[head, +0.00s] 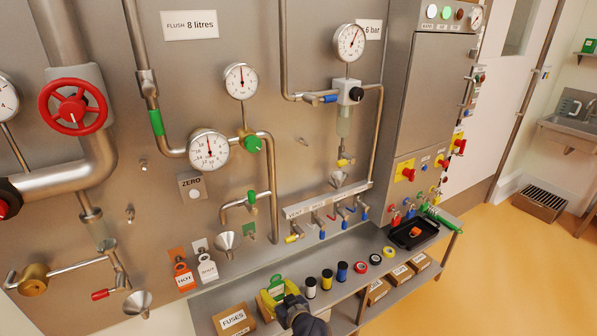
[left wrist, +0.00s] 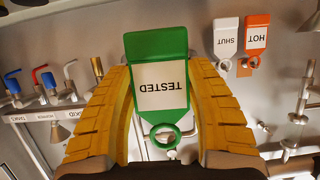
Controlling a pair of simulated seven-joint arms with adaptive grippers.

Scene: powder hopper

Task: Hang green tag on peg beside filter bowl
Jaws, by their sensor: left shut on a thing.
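My left gripper (head: 272,297) is at the front of the wall, over the shelf's left part. It is shut on the green tag (head: 276,282). In the left wrist view the green tag (left wrist: 158,47) sits between the yellow fingers, its white panel reading TESTED upside down and its ring (left wrist: 165,136) towards the palm. A clear filter bowl (head: 343,122) hangs under the regulator below the 6 bar gauge. A small bare peg (head: 303,141) sticks out of the wall left of that bowl. My right gripper is not in view.
An orange HOT tag (head: 182,275) and a white SHUT tag (head: 207,266) hang on the wall. Other pegs (head: 129,213) are at left. Funnels (head: 227,242), pipes and small valves (head: 293,237) stick out. The shelf holds a FUSES box (head: 233,320), several containers and tape rolls.

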